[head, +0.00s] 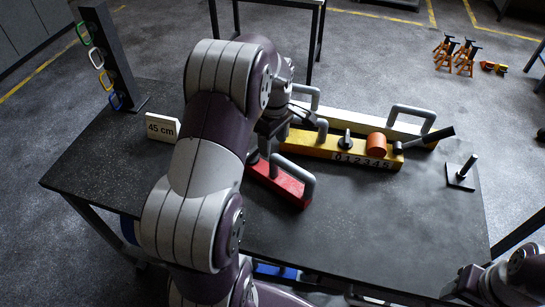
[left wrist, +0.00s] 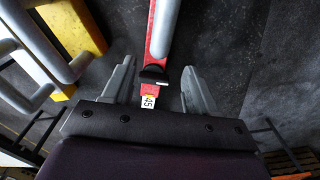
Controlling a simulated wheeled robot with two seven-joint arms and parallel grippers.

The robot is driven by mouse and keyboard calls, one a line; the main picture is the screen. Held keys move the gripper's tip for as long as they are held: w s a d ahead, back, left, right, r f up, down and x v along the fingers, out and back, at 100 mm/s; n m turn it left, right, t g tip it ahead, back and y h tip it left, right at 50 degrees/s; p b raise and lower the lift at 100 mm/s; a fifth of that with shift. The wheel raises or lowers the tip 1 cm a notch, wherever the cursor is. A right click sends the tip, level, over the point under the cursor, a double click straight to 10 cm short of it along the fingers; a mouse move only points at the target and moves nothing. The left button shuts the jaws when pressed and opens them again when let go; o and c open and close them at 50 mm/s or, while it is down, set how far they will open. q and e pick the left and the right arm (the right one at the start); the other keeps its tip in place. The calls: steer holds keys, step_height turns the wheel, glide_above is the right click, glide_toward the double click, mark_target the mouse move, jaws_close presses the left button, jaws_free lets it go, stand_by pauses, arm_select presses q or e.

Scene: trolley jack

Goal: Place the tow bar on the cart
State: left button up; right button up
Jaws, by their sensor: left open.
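A red bar (head: 280,183) with a grey handle lies on the dark table; in the left wrist view the red bar (left wrist: 162,30) carries a "45" label at its near end. A yellow bar (head: 325,147) with a number scale lies behind it, and a pale bar (head: 365,123) with grey handles lies behind that. No label tells me which is the tow bar. My left gripper (head: 275,128) is over the red bar's far end; in the wrist view the open left gripper (left wrist: 160,85) has the labelled end between its fingers, no grip visible. My right gripper (head: 466,285) shows only in part, bottom right.
The table (head: 400,225) has bare room at front right. A "45 cm" sign (head: 162,127) and a post with coloured rings (head: 110,55) stand at left. A black plate with a peg (head: 461,175) is at right. Orange stands (head: 458,54) are on the floor.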

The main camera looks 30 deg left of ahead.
arm_select(q)
steer(key=shift+d+r+m, duration=0.15)
steer(key=shift+d+r, duration=0.05)
steer(key=shift+r, duration=0.25)
steer(key=shift+d+r+m, duration=0.15)
steer(key=shift+r, duration=0.3)
steer(key=s+d+f+m+t, duration=0.1)
steer(key=s+d+m, duration=1.2)
steer(key=m, duration=0.3)
steer(key=shift+s+d+m, duration=0.2)
steer(key=shift+d+m, duration=0.1)
steer(key=shift+d, duration=0.1)
steer(key=shift+f, duration=0.1)
